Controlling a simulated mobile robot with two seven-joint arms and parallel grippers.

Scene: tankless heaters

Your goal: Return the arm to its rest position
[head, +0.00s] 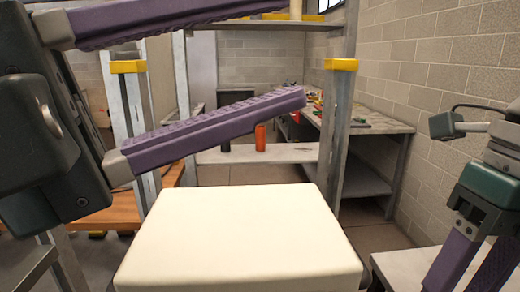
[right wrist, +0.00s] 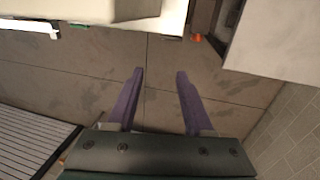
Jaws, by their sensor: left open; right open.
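My left gripper (head: 292,54) is large and close in the head view. Its two purple ribbed fingers are spread wide, with nothing between them. The fingers reach in from the left, above and behind a cream block with rounded edges (head: 235,240). My right gripper (head: 474,274) is at the lower right of the head view, pointing down, with its fingertips cut off by the frame. In the right wrist view (right wrist: 160,74) its two purple fingers stand apart and empty over the tiled floor (right wrist: 158,100).
A metal rack upright (head: 334,130) with a yellow cap stands behind the block. An orange can (head: 260,138) and a dark can (head: 225,141) stand on a low shelf (head: 290,154). A workbench (head: 378,125) with tools runs along the right block wall (head: 440,60).

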